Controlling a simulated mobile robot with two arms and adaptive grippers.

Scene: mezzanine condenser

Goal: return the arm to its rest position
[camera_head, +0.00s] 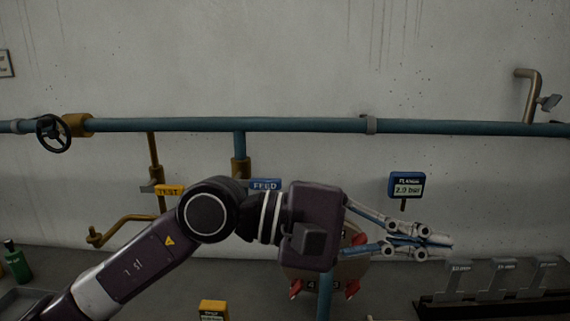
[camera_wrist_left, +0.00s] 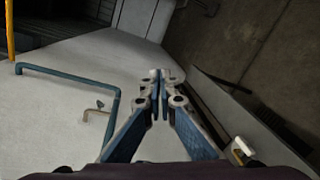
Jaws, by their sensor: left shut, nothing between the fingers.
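My left arm comes in from the lower left in the head view, and its gripper (camera_head: 450,243) points to the right above the grey counter. The gripper is shut and empty. Behind the gripper in the head view is a round fitting (camera_head: 352,268) with red handles on a blue stem, partly hidden by my wrist. My right gripper does not show.
A blue pipe (camera_head: 300,125) with a black handwheel (camera_head: 53,133) runs along the wall. A gauge (camera_head: 406,186) reads 2.0 bar. Grey plates stand in a dark rack (camera_head: 440,311) at right. A yellow block (camera_head: 213,309) and a green bottle (camera_head: 17,264) are on the counter.

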